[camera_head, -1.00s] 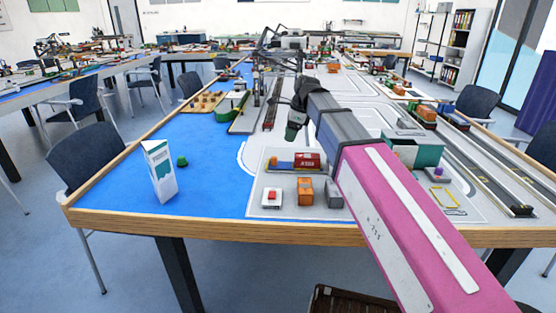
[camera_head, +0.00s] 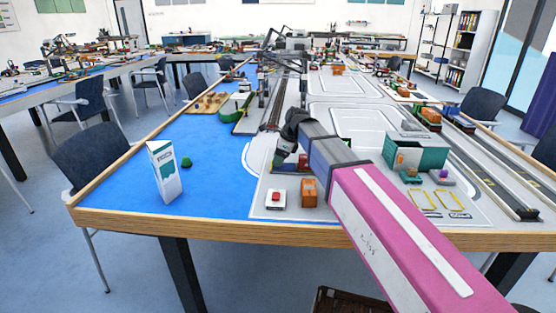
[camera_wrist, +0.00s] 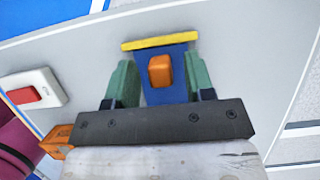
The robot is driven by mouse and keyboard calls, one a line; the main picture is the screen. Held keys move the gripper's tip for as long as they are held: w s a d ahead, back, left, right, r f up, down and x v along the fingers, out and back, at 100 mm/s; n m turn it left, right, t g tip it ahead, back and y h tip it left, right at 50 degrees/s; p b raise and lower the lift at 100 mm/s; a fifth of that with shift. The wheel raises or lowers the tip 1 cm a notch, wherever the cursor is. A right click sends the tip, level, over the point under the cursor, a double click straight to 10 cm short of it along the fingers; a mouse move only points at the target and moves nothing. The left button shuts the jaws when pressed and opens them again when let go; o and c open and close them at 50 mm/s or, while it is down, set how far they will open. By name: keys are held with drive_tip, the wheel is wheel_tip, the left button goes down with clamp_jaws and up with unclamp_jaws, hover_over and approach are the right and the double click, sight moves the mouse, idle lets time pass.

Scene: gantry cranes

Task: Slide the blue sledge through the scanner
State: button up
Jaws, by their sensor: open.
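The blue sledge (camera_wrist: 163,97) carries an orange block (camera_wrist: 159,71) and has a yellow bar (camera_wrist: 160,41) along its far edge. In the wrist view it lies between the two green fingers of my gripper (camera_wrist: 160,64). The fingers are open, one on each side, with a narrow gap visible at the left; I cannot tell whether the right one touches. In the head view my gripper (camera_head: 284,157) is low over the near grey board and hides most of the sledge. I cannot tell for sure which thing is the scanner.
A white box with a red button (camera_head: 275,199) and an orange block (camera_head: 309,193) stand near the table's front edge. A teal-and-white structure (camera_head: 432,157) is to the right. A white carton (camera_head: 164,172) stands on the blue area at the left, which is mostly clear.

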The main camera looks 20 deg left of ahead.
sight(304, 157)
drive_tip(key=shift+f, duration=0.2)
clamp_jaws()
drive_tip(key=d, duration=0.3)
drive_tip(key=w+d, duration=0.1)
drive_tip(key=d, duration=0.2)
drive_tip(key=w+d, duration=0.1)
drive_tip(key=d, duration=0.2)
drive_tip(key=shift+w, duration=0.1)
drive_tip(key=shift+a, duration=0.1)
unclamp_jaws()
drive_tip(key=v, duration=1)
drive_tip(key=shift+r, duration=0.4)
